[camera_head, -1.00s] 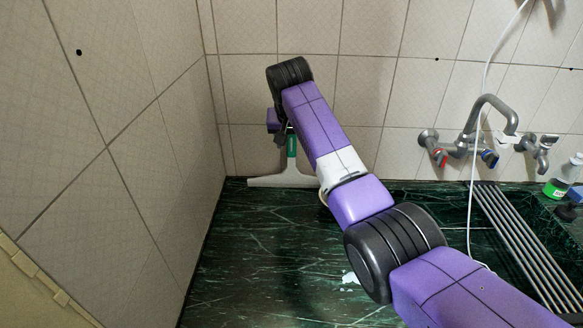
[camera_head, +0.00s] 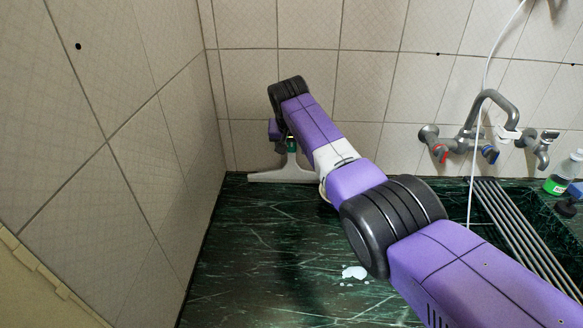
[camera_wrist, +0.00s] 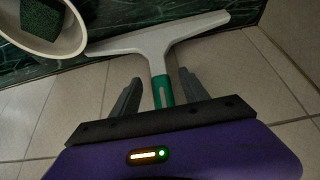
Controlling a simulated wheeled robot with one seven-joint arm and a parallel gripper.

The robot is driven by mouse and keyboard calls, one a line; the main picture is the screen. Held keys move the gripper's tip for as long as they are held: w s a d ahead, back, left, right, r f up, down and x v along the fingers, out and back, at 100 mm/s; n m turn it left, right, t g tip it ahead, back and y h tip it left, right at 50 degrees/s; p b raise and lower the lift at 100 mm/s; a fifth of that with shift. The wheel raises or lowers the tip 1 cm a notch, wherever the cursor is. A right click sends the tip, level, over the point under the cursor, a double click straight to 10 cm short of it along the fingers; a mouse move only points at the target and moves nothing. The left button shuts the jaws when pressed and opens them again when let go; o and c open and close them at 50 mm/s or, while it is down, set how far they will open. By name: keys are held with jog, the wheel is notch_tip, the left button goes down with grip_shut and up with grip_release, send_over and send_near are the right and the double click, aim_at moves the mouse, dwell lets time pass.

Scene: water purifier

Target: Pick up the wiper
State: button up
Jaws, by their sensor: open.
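The wiper (camera_head: 284,174) has a pale grey T-shaped head and a green handle. In the head view it stands upright, head down on the dark green marble counter, by the back tiled wall. In the wrist view the wiper (camera_wrist: 155,40) shows its wide head at the top and its green handle between my fingers. My gripper (camera_wrist: 157,88) is open, with one grey finger on each side of the handle and a gap to each. In the head view my arm hides much of the handle and the fingers.
A tiled wall (camera_head: 110,130) closes the left side. A faucet (camera_head: 480,130), a slatted metal rack (camera_head: 520,235) and a green bottle (camera_head: 562,178) are on the right. The wrist view shows a white bowl (camera_wrist: 78,45) with a green sponge (camera_wrist: 35,18). The front-left counter (camera_head: 250,270) is mostly clear.

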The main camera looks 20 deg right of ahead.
jog(key=shift+f, duration=0.3)
dwell(0.4)
grip_shut()
jog(key=shift+r, duration=0.1)
dwell(1.3)
